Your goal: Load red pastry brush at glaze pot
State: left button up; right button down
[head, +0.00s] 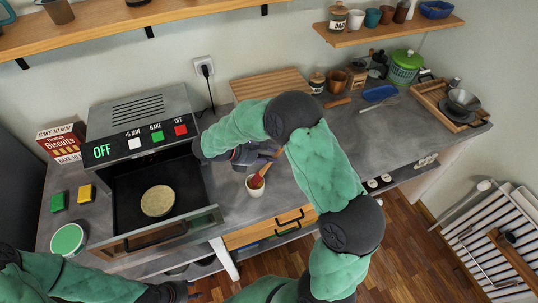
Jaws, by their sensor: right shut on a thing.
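The red pastry brush (258,180) has a reddish-brown handle and a red head. It leans at a tilt, with its head at the mouth of a small white glaze pot (254,191) on the grey counter. How deep the head sits in the pot I cannot tell. My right gripper (265,157) is shut on the brush's handle above the pot, partly hidden by my own arm. My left gripper (184,292) is low at the left, in front of the counter and away from the pot. Its fingers are too unclear to read.
The oven (144,120) stands left of the pot, its tray pulled out with a round pastry (157,201) on it. A green-topped tub (67,240) and sponges sit further left. The counter's right middle is clear.

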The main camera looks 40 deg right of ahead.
jog(key=shift+f, duration=0.55)
dwell(0.4)
jog(key=shift+f, duration=0.1)
dwell(1.0)
jog(key=shift+r+p, duration=2.6)
jog(key=shift+r, duration=1)
